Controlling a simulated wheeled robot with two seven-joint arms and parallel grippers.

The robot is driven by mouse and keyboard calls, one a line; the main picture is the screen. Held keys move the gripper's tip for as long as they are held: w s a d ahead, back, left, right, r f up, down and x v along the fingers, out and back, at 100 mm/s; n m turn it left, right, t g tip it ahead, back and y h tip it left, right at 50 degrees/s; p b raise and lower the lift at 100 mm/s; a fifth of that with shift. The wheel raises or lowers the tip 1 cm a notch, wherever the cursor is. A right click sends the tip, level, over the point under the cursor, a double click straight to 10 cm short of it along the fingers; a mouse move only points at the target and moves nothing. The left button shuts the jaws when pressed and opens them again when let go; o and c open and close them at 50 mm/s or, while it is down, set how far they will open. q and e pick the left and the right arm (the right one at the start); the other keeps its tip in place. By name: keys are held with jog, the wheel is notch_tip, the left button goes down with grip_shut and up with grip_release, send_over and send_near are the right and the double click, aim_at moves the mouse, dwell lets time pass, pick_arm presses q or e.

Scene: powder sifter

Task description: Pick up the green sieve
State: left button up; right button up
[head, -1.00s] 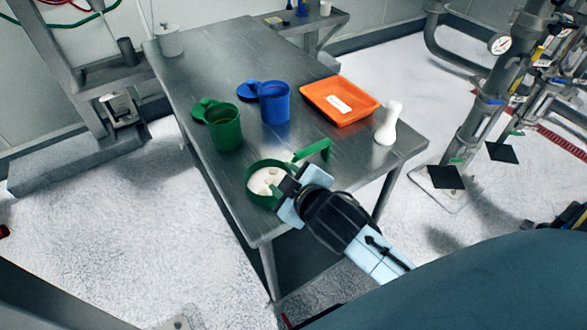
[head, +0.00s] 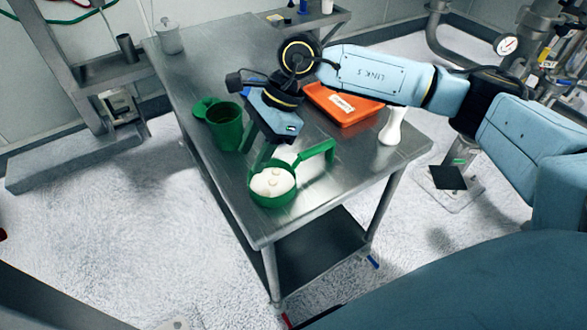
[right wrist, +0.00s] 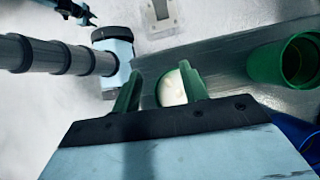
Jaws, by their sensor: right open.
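The green sieve (head: 288,197) stands near the table's front corner with white powder and pale round pieces in its bowl. Its handle (head: 320,149) reaches up and to the right. My right gripper (head: 264,158) is open, with its fingers pointing down at the far side of the bowl. I cannot tell whether they touch it. In the right wrist view the two fingers (right wrist: 160,88) are apart, with part of the white powder (right wrist: 172,88) showing between them. Most of the sieve is hidden there. My left gripper does not show in the head view.
A green cup (head: 226,132) stands behind the sieve. A blue cup (right wrist: 296,132) shows partly in the wrist view. An orange tray (head: 345,115) and a white bottle (head: 392,127) stand to the right. A lidded metal pot (head: 169,38) is at the table's far corner.

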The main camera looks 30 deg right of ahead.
aim_at(310, 150)
jog(key=w+d+r+h, duration=0.2)
jog(key=d+h, duration=0.4)
jog(key=d, duration=0.8)
notch_tip(310, 150, down, 7)
jog(key=shift+w+f, duration=0.1)
jog(key=shift+w, duration=0.05)
jog(key=shift+w+d+f+p, duration=0.1)
jog(key=shift+w+f+p, duration=0.1)
jog(key=shift+f, duration=1.35)
jog(key=shift+w+d+f+p, duration=0.1)
jog(key=shift+w+f, duration=0.1)
jog(key=shift+f, duration=1.3)
jog(key=shift+a, duration=0.1)
grip_shut()
